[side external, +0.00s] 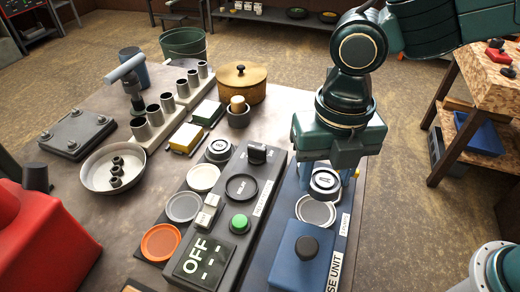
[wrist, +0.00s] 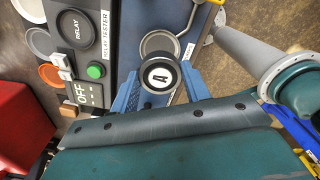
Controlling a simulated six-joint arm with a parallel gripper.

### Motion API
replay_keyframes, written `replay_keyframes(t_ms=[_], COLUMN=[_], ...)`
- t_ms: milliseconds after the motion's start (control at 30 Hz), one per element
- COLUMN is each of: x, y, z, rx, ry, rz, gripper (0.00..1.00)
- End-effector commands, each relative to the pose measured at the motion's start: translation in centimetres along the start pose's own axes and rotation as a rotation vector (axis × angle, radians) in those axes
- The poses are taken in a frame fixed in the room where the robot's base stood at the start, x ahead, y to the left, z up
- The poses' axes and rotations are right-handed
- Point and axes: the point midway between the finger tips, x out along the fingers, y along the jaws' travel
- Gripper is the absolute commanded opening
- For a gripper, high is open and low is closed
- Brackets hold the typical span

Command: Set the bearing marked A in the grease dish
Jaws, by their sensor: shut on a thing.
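The bearing marked A (wrist: 159,76) is a dark round piece with a white top and a black letter A. It is held between the blue fingers of my gripper (wrist: 160,88). In the side view, my gripper (side external: 328,178) points down with the bearing (side external: 325,183) between its fingertips. A round, pale grey dish with a light rim (side external: 316,212) sits on the blue unit, just in front of and below the bearing; it looks like the grease dish. In the wrist view, this dish (wrist: 152,43) is partly hidden behind the bearing.
A blue block with a black knob (side external: 306,249) stands in front of the dish. The relay tester (side external: 225,215), with a green button and OFF display, is to the left. White, grey and orange dishes (side external: 161,243) line its far side. A steel bowl (side external: 114,168) holds dark nuts.

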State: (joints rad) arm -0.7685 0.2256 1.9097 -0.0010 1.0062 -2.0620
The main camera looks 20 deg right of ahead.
Motion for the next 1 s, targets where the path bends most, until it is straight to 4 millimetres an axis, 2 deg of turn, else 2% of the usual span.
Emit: replay_keyframes(t_ms=[333,1000], x=[0.8,5.4], y=[0.0,0.1], z=[0.0,0.0], rx=[0.000,0.000], ry=[0.000,0.000], rz=[-0.001,0.000], gripper=[0.18,0.18])
